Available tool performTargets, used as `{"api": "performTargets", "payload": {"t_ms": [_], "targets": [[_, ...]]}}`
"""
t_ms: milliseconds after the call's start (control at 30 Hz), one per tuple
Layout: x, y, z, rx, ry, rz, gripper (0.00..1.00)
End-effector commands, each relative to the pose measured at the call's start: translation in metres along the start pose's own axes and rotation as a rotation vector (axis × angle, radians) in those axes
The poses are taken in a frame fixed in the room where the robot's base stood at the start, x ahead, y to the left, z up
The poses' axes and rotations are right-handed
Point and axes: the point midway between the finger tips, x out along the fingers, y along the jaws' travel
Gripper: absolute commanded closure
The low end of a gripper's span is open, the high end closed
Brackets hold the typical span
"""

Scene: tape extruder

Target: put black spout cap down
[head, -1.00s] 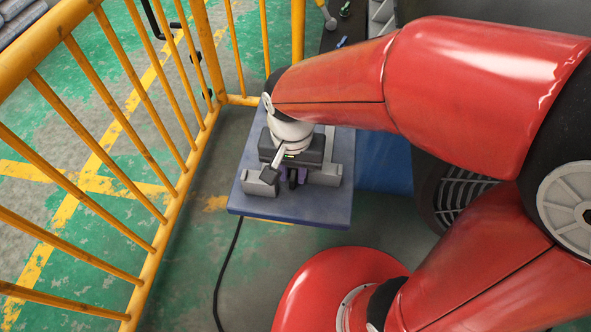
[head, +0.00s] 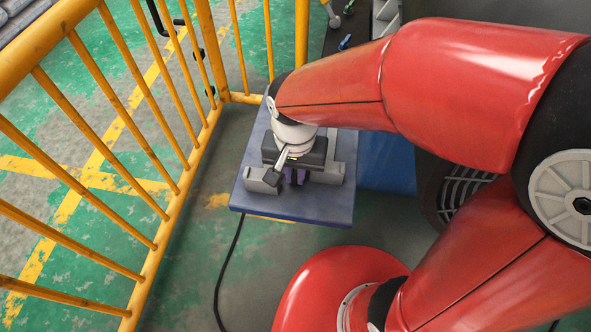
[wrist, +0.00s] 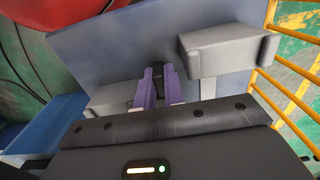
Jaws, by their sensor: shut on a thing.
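My gripper (wrist: 157,88) has purple fingers and is shut on a small black piece, the black spout cap (wrist: 157,75), between its fingertips in the wrist view. In the head view my gripper (head: 295,178) is low over a blue-grey table (head: 285,207), between two light grey blocks. The left block (head: 260,180) and right block (head: 333,172) stand on the table. In the wrist view, one block (wrist: 228,50) is to the right of the fingers and the other (wrist: 108,98) to the left. I cannot tell whether the cap touches the table.
A yellow railing (head: 160,215) runs along the left. A black cable (head: 228,270) hangs from the table to the floor. The table's front strip is bare. Small tools (head: 343,42) lie on a dark surface behind.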

Motion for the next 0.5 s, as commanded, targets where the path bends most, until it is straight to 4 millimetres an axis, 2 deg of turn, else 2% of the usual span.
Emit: {"api": "performTargets", "payload": {"t_ms": [267, 500], "targets": [[-0.04, 0.0, -0.001, 0.001, 0.004, -0.004, 1.0], [-0.103, -0.001, -0.001, 0.001, 0.005, -0.005, 1.0]]}}
